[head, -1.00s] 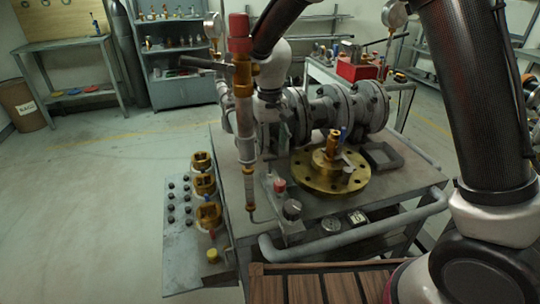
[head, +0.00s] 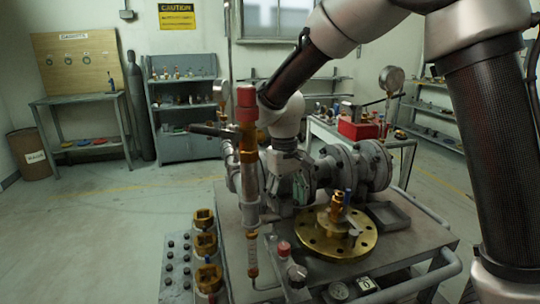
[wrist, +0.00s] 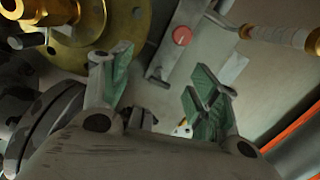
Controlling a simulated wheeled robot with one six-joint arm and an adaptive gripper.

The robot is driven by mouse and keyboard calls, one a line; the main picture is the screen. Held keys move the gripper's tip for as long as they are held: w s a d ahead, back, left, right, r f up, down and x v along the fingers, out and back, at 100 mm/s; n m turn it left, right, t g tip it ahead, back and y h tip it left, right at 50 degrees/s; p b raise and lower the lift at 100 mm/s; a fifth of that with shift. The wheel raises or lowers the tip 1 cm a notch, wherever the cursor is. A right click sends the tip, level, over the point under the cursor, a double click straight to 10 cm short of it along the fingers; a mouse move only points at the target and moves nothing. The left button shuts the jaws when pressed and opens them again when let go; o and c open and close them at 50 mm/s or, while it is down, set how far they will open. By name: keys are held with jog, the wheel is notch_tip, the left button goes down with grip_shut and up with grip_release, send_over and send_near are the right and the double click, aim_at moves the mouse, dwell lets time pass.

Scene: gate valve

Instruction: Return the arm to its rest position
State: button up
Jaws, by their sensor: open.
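My arm reaches in from the right and bends over the metal cart (head: 400,250). My gripper (head: 297,194) points down above the cart, just right of the red-capped vertical pipe (head: 248,150) in the head view. In the wrist view my gripper (wrist: 160,92) shows two green-padded fingers spread apart with nothing between them. The brass flange (head: 338,236) lies on the cart to the gripper's right; it also shows at the top left of the wrist view (wrist: 130,25). The grey flanged valve body (head: 365,167) stands close behind.
A pressure gauge (head: 391,79) rises behind the valve. An open grey tray (head: 398,216) lies right of the flange. Brass fittings (head: 205,245) stand on a side panel at left. A red box (head: 358,128) sits on a rear table. The floor at left is clear.

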jog(key=s+d+r+m+t, duration=0.1)
jog(key=s+d+r, duration=0.3)
jog(key=d, duration=0.6)
jog(key=s+d+r+m+t, duration=0.2)
jog(key=s+d+r, duration=0.3)
jog(key=s+d, duration=0.4)
jog(key=s+d+r+m+t, duration=0.2)
jog(key=s+d+r, duration=0.2)
jog(key=s+d, duration=0.3)
jog(key=d, duration=0.5)
jog(key=shift+d+r+y, duration=0.25)
jog(key=shift+d+y, duration=0.05)
jog(key=shift+d, duration=0.05)
